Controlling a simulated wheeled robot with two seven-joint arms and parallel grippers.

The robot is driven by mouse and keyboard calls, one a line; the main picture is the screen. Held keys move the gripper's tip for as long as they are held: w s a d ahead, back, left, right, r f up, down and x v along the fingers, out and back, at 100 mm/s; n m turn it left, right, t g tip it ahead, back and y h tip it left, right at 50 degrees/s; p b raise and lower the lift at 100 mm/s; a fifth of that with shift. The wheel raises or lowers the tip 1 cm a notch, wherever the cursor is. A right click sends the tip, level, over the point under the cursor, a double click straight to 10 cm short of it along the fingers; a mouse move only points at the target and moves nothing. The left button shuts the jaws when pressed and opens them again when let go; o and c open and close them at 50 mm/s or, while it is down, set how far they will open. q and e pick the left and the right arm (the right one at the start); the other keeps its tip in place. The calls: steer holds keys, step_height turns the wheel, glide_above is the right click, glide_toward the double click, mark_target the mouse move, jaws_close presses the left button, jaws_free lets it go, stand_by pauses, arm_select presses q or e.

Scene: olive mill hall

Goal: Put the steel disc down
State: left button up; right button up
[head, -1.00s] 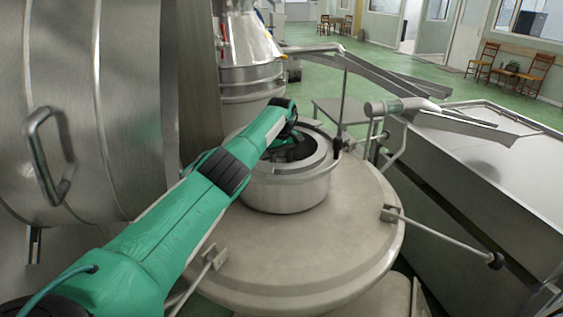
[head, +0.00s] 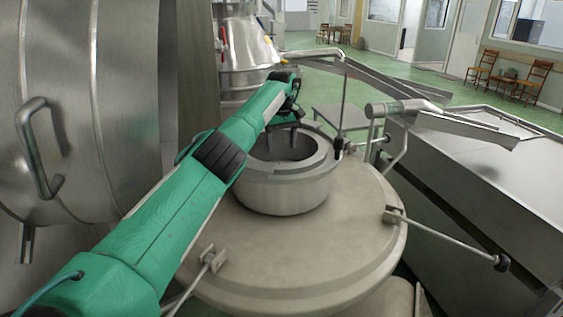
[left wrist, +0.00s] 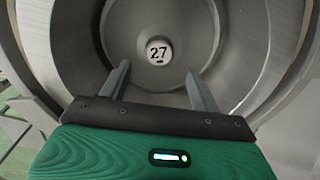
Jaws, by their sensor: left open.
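The steel disc (left wrist: 190,30) shows in the left wrist view as a round grey plate with a small white label reading 27 at its middle. It lies down inside the round steel collar (head: 290,190) on top of the vessel. My left gripper (head: 282,142) is above the collar's opening, fingers pointing down. In the left wrist view its two fingers (left wrist: 158,74) are spread apart with nothing gripped between them, and the label shows beyond the gap. In the head view the disc is hard to make out inside the collar. My right gripper is not in view.
The vessel's broad round lid (head: 290,260) surrounds the collar, with rod handles (head: 440,236) at its edge. A large steel drum (head: 80,110) stands close on the left. A steel trough (head: 490,190) is at the right. Green floor is open behind.

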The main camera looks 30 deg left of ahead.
arm_select(q)
steer(key=shift+r, duration=2.15)
